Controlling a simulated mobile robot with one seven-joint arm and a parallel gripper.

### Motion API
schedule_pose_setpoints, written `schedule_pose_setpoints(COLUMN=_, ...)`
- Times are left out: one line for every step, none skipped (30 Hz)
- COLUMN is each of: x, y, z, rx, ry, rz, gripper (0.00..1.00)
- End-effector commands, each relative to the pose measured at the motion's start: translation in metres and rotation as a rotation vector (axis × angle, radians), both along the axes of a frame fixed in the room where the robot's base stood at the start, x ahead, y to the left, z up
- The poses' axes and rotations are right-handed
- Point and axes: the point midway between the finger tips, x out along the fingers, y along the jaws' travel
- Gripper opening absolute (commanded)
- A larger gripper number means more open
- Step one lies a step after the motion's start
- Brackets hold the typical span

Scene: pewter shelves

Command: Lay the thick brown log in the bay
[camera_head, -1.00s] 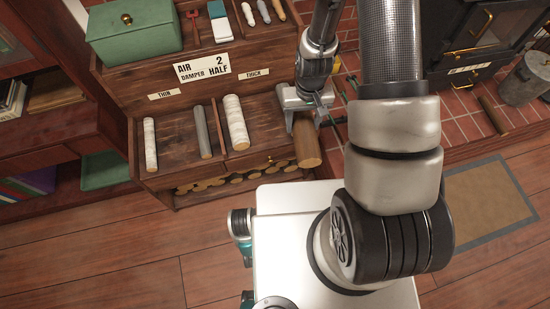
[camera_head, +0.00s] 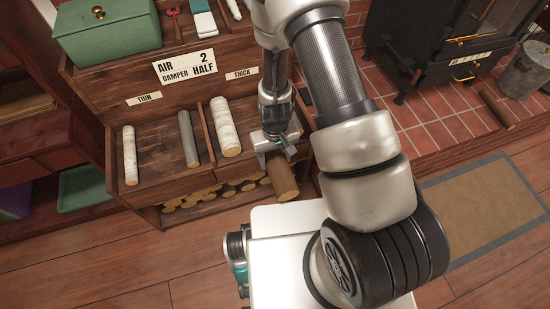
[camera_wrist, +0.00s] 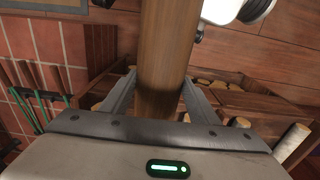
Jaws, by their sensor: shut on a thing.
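The thick brown log (camera_head: 283,178) is held in my gripper (camera_head: 274,152), at the right end of the shelf unit's lower tier. Its cut end points toward my base. In the wrist view the log (camera_wrist: 165,50) runs between the two fingers (camera_wrist: 155,95), which press on its sides. The bay under the THICK label (camera_head: 241,74) holds a thick white log (camera_head: 225,127) by the divider. The gripper and arm hide part of the bay's right side. I cannot tell whether the log touches the bay floor.
Left of the divider, under the THIN label (camera_head: 144,98), lie a thin white log (camera_head: 130,155) and a grey log (camera_head: 188,139). A green box (camera_head: 107,29) sits on top. More logs (camera_head: 205,194) are stacked below. A black stove (camera_head: 440,45) stands at right.

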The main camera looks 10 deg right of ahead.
Motion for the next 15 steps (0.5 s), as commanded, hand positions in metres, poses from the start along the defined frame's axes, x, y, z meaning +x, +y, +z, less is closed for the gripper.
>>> schedule_pose_setpoints(x=0.002, y=0.000, z=0.000, rx=0.000, ry=-0.002, rz=0.001, gripper=0.12)
schedule_pose_setpoints(x=0.004, y=0.001, z=0.000, rx=0.001, ry=-0.003, rz=0.001, gripper=0.12)
schedule_pose_setpoints(x=0.006, y=0.001, z=-0.001, rx=0.001, ry=-0.004, rz=0.001, gripper=0.12)
schedule_pose_setpoints(x=0.008, y=0.002, z=-0.001, rx=0.001, ry=-0.004, rz=0.001, gripper=0.12)
schedule_pose_setpoints(x=0.010, y=0.002, z=-0.002, rx=0.001, ry=-0.003, rz=0.001, gripper=0.12)
schedule_pose_setpoints(x=0.013, y=0.003, z=-0.002, rx=0.001, ry=-0.003, rz=0.001, gripper=0.12)
schedule_pose_setpoints(x=0.016, y=0.003, z=-0.003, rx=0.001, ry=-0.004, rz=0.001, gripper=0.12)
schedule_pose_setpoints(x=0.019, y=0.004, z=-0.003, rx=0.001, ry=-0.004, rz=0.001, gripper=0.12)
schedule_pose_setpoints(x=0.022, y=0.005, z=-0.003, rx=0.001, ry=-0.003, rz=0.001, gripper=0.12)
schedule_pose_setpoints(x=0.025, y=0.005, z=-0.004, rx=0.001, ry=-0.003, rz=0.001, gripper=0.12)
schedule_pose_setpoints(x=0.028, y=0.006, z=-0.004, rx=0.001, ry=-0.004, rz=0.001, gripper=0.12)
schedule_pose_setpoints(x=0.032, y=0.007, z=-0.004, rx=0.001, ry=-0.004, rz=0.001, gripper=0.12)
schedule_pose_setpoints(x=0.034, y=0.007, z=-0.005, rx=0.001, ry=-0.003, rz=0.001, gripper=0.12)
schedule_pose_setpoints(x=0.037, y=0.008, z=-0.005, rx=0.001, ry=-0.003, rz=0.001, gripper=0.12)
schedule_pose_setpoints(x=0.041, y=0.008, z=-0.005, rx=0.001, ry=-0.004, rz=0.001, gripper=0.12)
